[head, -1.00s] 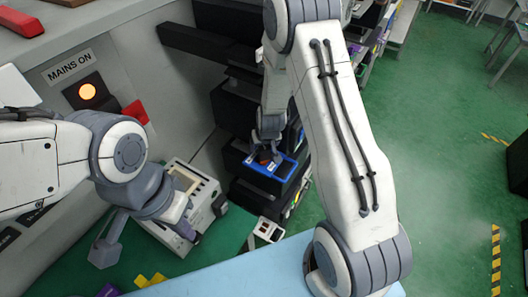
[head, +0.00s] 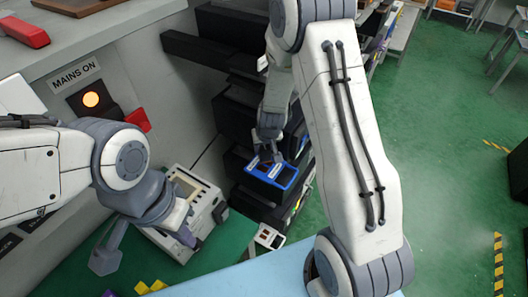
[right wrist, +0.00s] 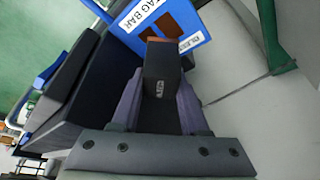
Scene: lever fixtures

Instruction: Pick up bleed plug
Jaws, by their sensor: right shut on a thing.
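A dark block with a brown end and pale lettering, which I take as the bleed plug (right wrist: 162,65), is between the two fingers of my right gripper (right wrist: 160,100) in the right wrist view. The gripper is shut on it. A blue holder (right wrist: 203,20) lies just beyond, with a "TAG BAR" label, a partly readable "BLEED" label and a brown opening. In the head view my right gripper (head: 268,150) is at the holder (head: 275,175); the plug is hidden there. My left gripper (head: 188,236) is by a beige instrument box (head: 205,200); its finger opening is unclear.
Black shelves or boxes (head: 235,120) surround the blue holder on the left and behind. A grey panel (head: 160,90) with a lit "MAINS ON" lamp (head: 91,99) and a red part (head: 138,118) stands at left. Green floor (head: 440,150) is open at right.

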